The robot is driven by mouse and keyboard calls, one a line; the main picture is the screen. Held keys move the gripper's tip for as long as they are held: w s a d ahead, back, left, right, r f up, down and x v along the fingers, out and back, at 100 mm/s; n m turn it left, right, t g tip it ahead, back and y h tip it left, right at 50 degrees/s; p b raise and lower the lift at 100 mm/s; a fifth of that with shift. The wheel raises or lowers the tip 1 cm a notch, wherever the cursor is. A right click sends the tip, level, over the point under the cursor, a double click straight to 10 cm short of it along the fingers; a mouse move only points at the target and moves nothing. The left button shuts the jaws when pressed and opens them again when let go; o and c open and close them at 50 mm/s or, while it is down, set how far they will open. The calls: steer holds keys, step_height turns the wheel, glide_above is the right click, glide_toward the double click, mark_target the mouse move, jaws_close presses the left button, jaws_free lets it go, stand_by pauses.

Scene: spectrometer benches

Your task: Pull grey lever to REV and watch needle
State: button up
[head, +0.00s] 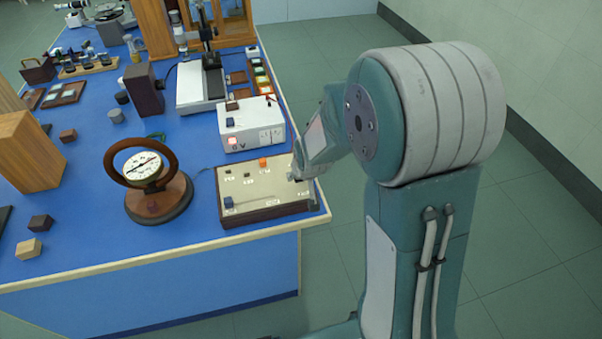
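A control box with a cream top and dark wooden sides (270,195) sits at the blue bench's right front corner. My gripper (297,175) is at the right edge of this top, small and partly hidden by my own arm. I cannot tell whether its fingers are open or shut. I cannot make out the grey lever; it may be hidden at my gripper. The REV label is too small to read. A round white dial (142,167) with a dark needle stands inside a brown wooden ring on a round base, left of the box. The needle's exact reading is unclear.
Wooden blocks (28,249) lie at the front left. Floor to the bench's right is clear.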

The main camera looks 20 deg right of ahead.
steer(key=shift+r, duration=0.2)
steer(key=shift+s+r, duration=0.1)
steer(key=shift+r, duration=0.15)
steer(key=v, duration=1.1)
steer(key=shift+s, duration=0.1)
steer(key=s+r, duration=0.5)
steer(key=s, duration=0.4)
steer(key=s+r, duration=0.4)
steer(key=s, duration=0.5)
steer(key=shift+s+r, duration=0.3)
steer(key=shift+r, duration=0.1)
